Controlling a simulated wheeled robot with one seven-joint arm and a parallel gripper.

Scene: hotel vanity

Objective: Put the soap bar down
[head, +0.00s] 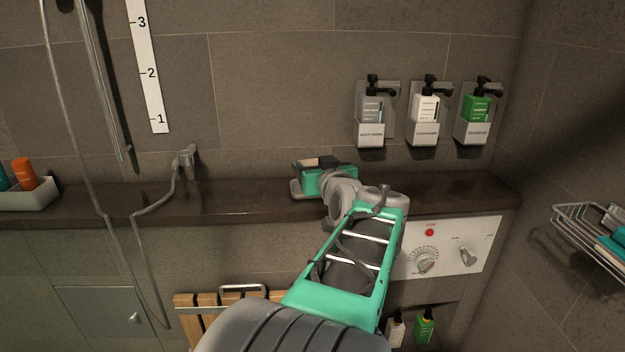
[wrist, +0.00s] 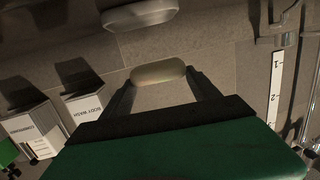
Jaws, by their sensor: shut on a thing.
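My gripper (wrist: 158,82) is shut on a cream, rounded soap bar (wrist: 158,72), which sits between its two dark fingertips in the wrist view. The wrist picture is upside down against the head view. A pale, rounded, dish-like thing (wrist: 140,14) shows at the top edge of the wrist view, apart from the soap bar. In the head view my gripper (head: 300,178) is over the dark ledge at the wall. The soap bar cannot be made out clearly there, and its height above the ledge is unclear.
The dark ledge (head: 240,200) is clear left of my gripper. A tray (head: 30,195) with bottles stands far left. Wall dispensers (head: 370,110) hang above the ledge at right. A shower hose (head: 140,215) hangs at left, and a wire rack (head: 585,235) is on the right wall.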

